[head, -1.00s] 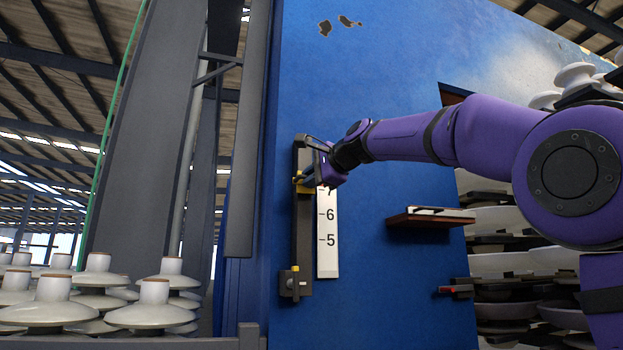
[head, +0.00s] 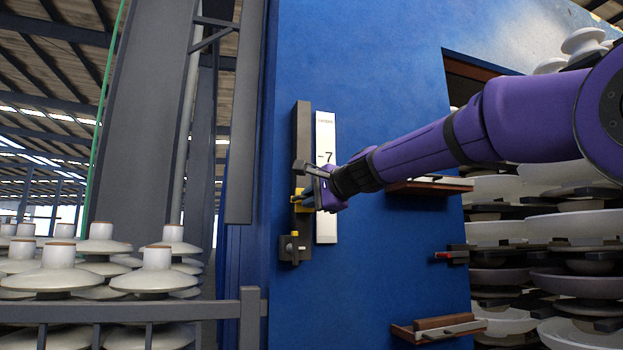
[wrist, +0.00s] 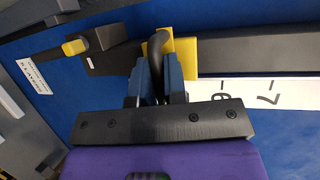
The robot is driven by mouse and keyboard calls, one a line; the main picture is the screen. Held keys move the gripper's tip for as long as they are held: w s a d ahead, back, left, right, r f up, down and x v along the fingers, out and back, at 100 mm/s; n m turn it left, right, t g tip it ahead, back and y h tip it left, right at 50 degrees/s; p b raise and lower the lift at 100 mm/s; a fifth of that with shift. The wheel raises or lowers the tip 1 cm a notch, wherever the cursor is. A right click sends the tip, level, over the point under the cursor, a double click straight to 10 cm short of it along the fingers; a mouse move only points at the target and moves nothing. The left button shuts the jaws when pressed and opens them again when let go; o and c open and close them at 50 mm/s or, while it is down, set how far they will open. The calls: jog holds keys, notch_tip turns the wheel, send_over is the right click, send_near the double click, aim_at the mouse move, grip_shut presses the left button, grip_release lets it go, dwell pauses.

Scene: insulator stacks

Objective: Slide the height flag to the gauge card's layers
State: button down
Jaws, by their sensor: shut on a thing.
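The height flag is a yellow slider (head: 298,206) on a dark upright rail (head: 302,130) fixed to a blue panel. In the wrist view the flag (wrist: 184,57) has a dark curved handle (wrist: 157,42). My gripper (head: 312,196) is shut on this handle; its blue fingers (wrist: 157,85) stand on either side of it. A white number scale (head: 325,130) runs beside the rail. The flag sits below the 6 mark (wrist: 222,96); my gripper hides the mark beside it. The gauge card (wrist: 33,77) shows sideways in the wrist view, reading LAYERS; its number looks like 5.
A dark end block with a yellow-tipped lever (wrist: 75,47) stands just below the flag. A small shelf (head: 428,186) and a lower shelf (head: 440,328) jut from the panel at right. Insulator stacks (head: 60,270) stand at left behind a grey rail (head: 130,311).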

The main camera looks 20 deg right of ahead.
jog(key=shift+a+f, duration=0.1)
jog(key=shift+f, duration=0.2)
jog(key=c, duration=1.2)
grip_release()
jog(key=v, duration=1)
jog(key=shift+s, duration=0.35)
